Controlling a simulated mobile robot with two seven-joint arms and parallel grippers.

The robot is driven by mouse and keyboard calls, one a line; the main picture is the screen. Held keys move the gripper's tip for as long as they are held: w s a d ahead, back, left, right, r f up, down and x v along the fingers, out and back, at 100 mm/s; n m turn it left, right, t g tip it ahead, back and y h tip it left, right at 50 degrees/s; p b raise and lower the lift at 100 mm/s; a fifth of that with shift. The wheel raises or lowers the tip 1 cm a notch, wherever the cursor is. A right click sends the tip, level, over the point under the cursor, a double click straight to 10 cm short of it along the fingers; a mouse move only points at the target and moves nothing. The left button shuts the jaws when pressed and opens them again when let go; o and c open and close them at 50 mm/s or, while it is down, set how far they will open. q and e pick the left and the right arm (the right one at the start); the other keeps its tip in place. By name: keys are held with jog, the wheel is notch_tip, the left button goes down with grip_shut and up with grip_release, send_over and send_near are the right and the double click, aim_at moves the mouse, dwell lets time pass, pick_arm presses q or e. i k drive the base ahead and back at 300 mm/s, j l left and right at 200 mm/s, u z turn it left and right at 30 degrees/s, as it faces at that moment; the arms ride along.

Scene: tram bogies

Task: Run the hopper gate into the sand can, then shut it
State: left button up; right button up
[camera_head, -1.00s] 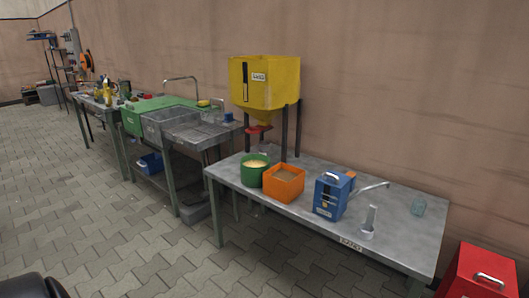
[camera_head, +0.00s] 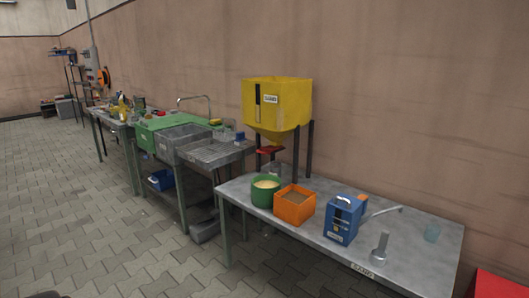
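The yellow sand hopper (camera_head: 290,108) stands on dark legs at the back left of the grey table (camera_head: 408,240). A red part (camera_head: 270,150), which looks like the gate, sits under its funnel; I cannot tell whether it is open or shut. A blue can (camera_head: 341,222) with a top handle and a pale label stands upright on the table, to the right of the hopper and apart from it. It may be the sand can; its label is too small to read. Neither of my grippers is in view.
A green tub (camera_head: 265,195) of pale material and an orange box (camera_head: 294,208) of brownish material stand below the hopper. Paved floor is clear at left.

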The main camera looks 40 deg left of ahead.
aim_at(267, 150)
jog(key=i+j, duration=0.2)
jog(key=j, duration=0.2)
jog(key=i+j, duration=0.2)
jog(key=j, duration=0.25)
jog(key=i+j, duration=0.2)
jog(key=j, duration=0.2)
jog(key=i+j+u, duration=0.1)
jog(key=j, duration=0.3)
jog(key=i, duration=0.1)
